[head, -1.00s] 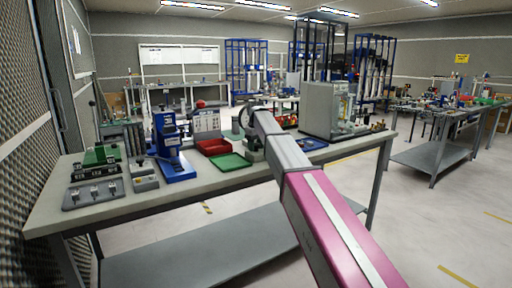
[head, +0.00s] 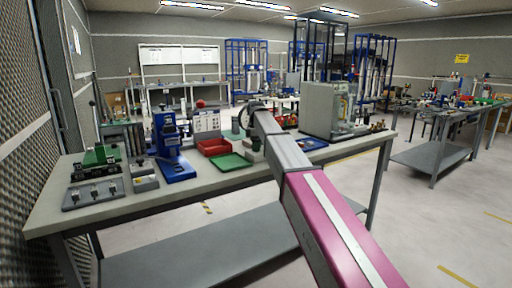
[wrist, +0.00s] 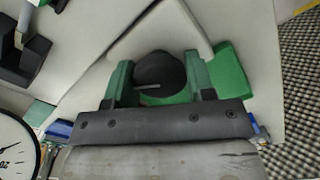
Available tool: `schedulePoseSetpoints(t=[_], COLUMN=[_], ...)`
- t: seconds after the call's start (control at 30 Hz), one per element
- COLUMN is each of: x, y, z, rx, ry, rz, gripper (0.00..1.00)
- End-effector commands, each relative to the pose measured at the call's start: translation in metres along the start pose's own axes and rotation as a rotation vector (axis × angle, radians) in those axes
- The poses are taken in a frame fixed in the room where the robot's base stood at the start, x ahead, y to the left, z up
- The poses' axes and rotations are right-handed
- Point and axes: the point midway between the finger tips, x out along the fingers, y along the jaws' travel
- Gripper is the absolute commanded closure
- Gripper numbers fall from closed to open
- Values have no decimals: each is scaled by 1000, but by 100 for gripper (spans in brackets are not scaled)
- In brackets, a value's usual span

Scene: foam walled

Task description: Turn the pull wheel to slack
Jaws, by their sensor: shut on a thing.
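The pull wheel appears in the wrist view as a dark round knob (wrist: 160,72) with a short pale line on its face. My gripper (wrist: 161,84) has its green fingers on either side of the knob and is shut on it. A white dial gauge (wrist: 14,150) with a black rim and a dark needle is cut off at the left edge of the wrist view. In the head view my forearm covers most of the gripper and the wheel, so their contact does not show there.
The grey workbench (head: 120,208) carries a blue press (head: 172,150), a red tray (head: 213,147) and a green tray (head: 230,163) left of my arm. A grey cabinet (head: 318,110) stands close on the right. Floor to the right is open.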

Motion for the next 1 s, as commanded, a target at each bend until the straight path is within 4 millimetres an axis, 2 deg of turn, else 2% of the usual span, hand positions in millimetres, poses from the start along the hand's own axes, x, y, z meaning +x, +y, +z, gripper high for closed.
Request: schedulePoseSetpoints(t=[0.5, 1.0], x=[-1, -1], y=[1, 1], z=[-1, -1], rx=[-414, -546], ry=[2, 2], rz=[2, 2], gripper=[74, 74])
